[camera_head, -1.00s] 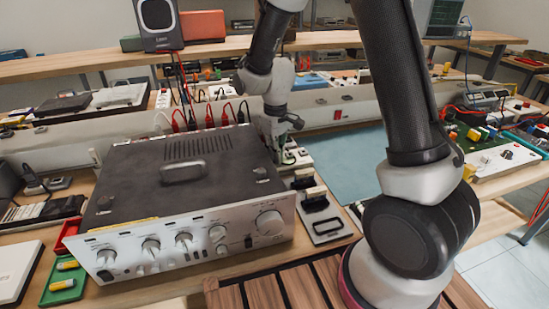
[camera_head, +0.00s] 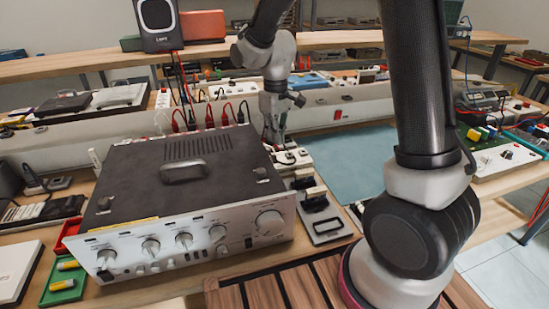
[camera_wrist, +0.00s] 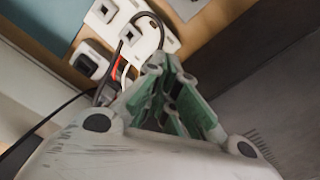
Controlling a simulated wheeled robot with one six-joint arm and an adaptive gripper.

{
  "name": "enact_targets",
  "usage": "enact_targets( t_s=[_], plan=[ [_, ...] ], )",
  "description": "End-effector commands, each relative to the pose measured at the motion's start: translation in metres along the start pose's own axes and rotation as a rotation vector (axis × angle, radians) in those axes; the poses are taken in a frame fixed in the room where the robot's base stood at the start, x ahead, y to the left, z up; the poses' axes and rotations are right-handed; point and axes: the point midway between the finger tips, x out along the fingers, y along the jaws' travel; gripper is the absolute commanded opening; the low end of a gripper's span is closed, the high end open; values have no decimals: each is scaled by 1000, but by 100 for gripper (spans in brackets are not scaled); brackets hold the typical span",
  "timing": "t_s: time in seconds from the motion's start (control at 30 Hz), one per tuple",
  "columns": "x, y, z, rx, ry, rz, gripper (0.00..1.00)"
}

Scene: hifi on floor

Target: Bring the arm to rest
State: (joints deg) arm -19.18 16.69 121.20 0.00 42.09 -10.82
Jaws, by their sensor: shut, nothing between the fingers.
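My gripper (camera_head: 276,138) hangs fingers down just behind the back right corner of the silver hi-fi amplifier (camera_head: 185,190), over the strip of sockets. In the wrist view my gripper (camera_wrist: 165,75) has its green-padded fingers together with nothing between them. Its tips are near a white socket strip (camera_wrist: 140,32) with a dark cable; whether they touch cannot be told. The amplifier's dark casing (camera_wrist: 285,100) fills the right of the wrist view. My arm arches over the bench from the right.
A small tray with dark-handled parts (camera_head: 328,226) lies right of the amplifier. A blue mat (camera_head: 350,165) is clear behind it. Red and black leads (camera_head: 210,117) rise behind the amplifier. A green tray (camera_head: 62,288) and red tray (camera_head: 70,235) sit at front left. A speaker (camera_head: 158,24) stands on the shelf.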

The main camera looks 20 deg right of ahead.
Motion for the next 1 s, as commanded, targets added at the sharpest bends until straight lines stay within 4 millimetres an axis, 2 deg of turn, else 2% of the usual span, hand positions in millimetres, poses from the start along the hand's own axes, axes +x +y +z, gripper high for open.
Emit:
enact_targets(
  t_s=[0.37, 0.47, 0.57, 0.77, 1.0],
  plan=[
    [-3, 0, 0, 3, 0, 0, 0],
    [-1, -2, 10, 36, -35, -6, 0],
    [3, -8, 40, 70, -99, -16, 0],
    [-44, -4, 105, 178, -83, -13, 0],
    [-97, 2, 182, 312, 22, 2, 0]
  ],
)
